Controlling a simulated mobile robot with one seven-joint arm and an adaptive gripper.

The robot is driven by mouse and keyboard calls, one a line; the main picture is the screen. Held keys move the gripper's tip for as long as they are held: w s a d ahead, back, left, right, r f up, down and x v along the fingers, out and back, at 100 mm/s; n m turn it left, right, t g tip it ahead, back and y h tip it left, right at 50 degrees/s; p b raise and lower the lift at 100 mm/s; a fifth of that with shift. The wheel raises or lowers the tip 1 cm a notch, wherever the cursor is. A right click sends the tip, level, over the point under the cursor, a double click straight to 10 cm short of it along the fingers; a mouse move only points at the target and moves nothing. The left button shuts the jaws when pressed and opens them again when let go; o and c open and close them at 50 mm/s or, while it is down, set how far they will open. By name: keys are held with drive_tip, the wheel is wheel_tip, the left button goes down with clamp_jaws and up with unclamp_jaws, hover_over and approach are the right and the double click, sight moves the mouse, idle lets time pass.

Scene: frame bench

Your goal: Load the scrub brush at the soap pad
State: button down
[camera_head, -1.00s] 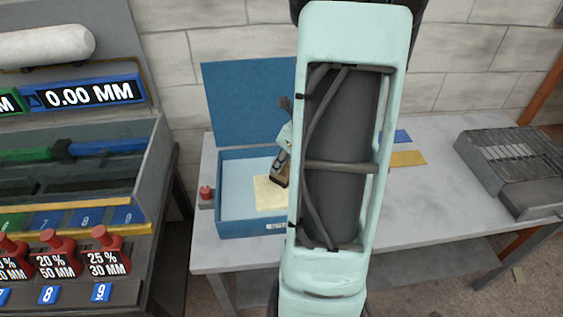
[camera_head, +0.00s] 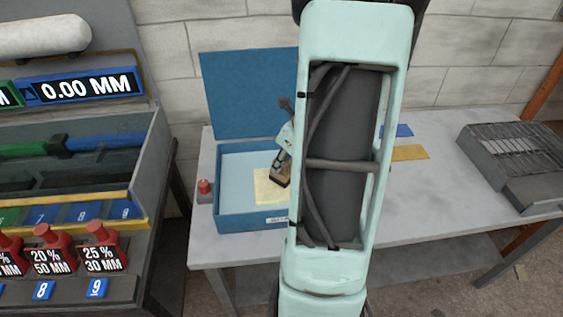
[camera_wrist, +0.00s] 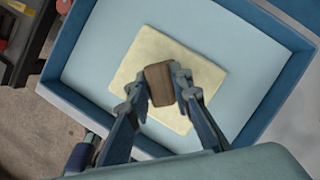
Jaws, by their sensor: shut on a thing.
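The soap pad (camera_head: 264,184) is a pale yellow square on the light blue floor of an open blue box (camera_head: 252,221); it also shows in the wrist view (camera_wrist: 203,76). My gripper (camera_head: 281,172) is inside the box outline, over the pad. In the wrist view my gripper (camera_wrist: 160,92) is shut on a brown wooden block, the scrub brush (camera_wrist: 159,83), which also shows in the head view (camera_head: 279,181). The brush is at the middle of the pad; its underside is hidden, so I cannot tell whether it touches. My arm covers the box's right side in the head view.
The box's blue lid (camera_head: 248,95) stands raised behind it. A red knob (camera_head: 204,187) is left of the box. A grey wire-topped unit (camera_head: 515,160) stands at the table's right. A rack with red-handled stamps (camera_head: 52,248) is at left.

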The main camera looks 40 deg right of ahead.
drive_tip(key=shift+f+b, duration=0.3)
drive_tip(key=shift+f, duration=0.25)
idle(1.3)
wheel_tip(320, 180, up, 7)
drive_tip(key=p, duration=0.7)
drive_tip(key=shift+r, duration=0.1)
idle(0.7)
